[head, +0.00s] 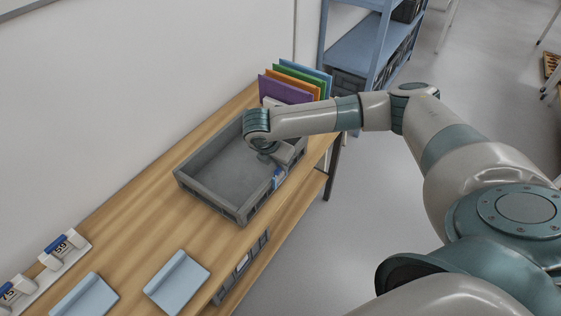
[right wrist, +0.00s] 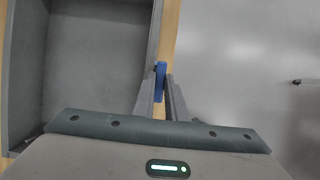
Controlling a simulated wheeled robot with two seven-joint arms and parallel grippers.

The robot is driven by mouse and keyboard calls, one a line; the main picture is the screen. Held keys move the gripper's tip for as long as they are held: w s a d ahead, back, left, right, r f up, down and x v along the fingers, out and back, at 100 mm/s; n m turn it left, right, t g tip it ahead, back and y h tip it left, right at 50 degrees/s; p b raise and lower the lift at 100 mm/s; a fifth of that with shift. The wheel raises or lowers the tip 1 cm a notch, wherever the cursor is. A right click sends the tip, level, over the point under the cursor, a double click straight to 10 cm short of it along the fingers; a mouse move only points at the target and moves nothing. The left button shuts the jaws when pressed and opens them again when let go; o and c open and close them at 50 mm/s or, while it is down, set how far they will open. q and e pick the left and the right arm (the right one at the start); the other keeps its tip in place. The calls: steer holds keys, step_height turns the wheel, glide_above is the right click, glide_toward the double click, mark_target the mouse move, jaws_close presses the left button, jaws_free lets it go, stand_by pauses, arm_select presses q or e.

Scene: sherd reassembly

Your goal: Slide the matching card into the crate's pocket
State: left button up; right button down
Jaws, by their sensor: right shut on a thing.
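The grey crate (head: 215,165) stands on the wooden table, open at the top and empty where I can see its floor. Its inside and side wall fill the left of the right wrist view (right wrist: 98,50). My right gripper (head: 281,164) is at the crate's right-hand side wall. It is shut on a blue card (head: 279,178), seen as a small blue and white patch against that wall. In the right wrist view the blue card (right wrist: 160,68) shows nearly edge-on between the fingertips (right wrist: 161,82), beside the wall. I cannot tell whether it is inside the pocket. My left gripper is out of view.
Purple, orange, green and blue upright panels (head: 288,90) stand behind the crate. Two pale blue flat pieces (head: 177,282) lie at the front. A white strip holds pieces marked 50 (head: 62,249) and 75. Another container (head: 240,275) sits on the lower shelf. A blue rack (head: 362,50) stands beyond.

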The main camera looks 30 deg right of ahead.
steer(key=shift+f, duration=0.6)
steer(key=c, duration=1.7)
jaws_free()
steer(key=b+v, duration=0.3)
steer(key=v, duration=1.4)
steer(key=shift+r, duration=0.15)
steer(key=shift+a, duration=0.1)
